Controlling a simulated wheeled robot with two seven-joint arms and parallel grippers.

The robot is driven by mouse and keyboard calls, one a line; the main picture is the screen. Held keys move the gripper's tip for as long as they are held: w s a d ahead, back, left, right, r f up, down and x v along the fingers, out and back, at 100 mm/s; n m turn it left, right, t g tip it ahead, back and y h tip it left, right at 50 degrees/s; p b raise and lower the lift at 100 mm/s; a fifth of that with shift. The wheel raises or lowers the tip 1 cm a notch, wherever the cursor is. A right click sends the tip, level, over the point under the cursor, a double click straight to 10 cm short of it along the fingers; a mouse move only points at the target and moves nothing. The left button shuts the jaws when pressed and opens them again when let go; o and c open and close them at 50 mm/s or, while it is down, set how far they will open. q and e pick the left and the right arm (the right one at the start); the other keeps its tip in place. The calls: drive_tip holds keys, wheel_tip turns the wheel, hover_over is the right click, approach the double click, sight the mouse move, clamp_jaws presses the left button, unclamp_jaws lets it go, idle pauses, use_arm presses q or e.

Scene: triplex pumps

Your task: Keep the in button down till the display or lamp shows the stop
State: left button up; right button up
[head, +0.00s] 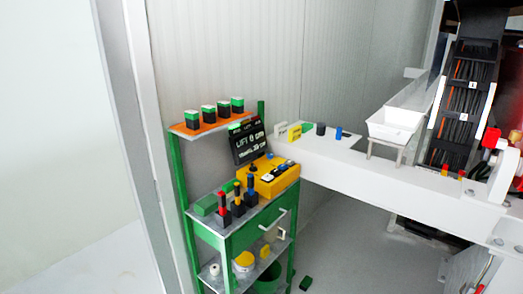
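A black display (248,142) stands tilted on the green cart. Its upper line looks like "LIFT 0 cm"; the smaller line below is too blurred to read. A yellow control box (268,184) sits in front of it on the cart's top. Small blue and black controls show on the box, but I cannot tell which is the in button. No lit lamp can be made out. Neither of my grippers is in view, and nothing is seen touching the box.
The green cart (208,232) has an orange upper shelf (190,131) with several green-topped blocks. Red-, yellow- and blue-topped tools (224,212) stand beside the box. A white beam (350,172) runs right from behind the cart, bearing a white hopper (397,122). Grey floor (125,265) is clear at left.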

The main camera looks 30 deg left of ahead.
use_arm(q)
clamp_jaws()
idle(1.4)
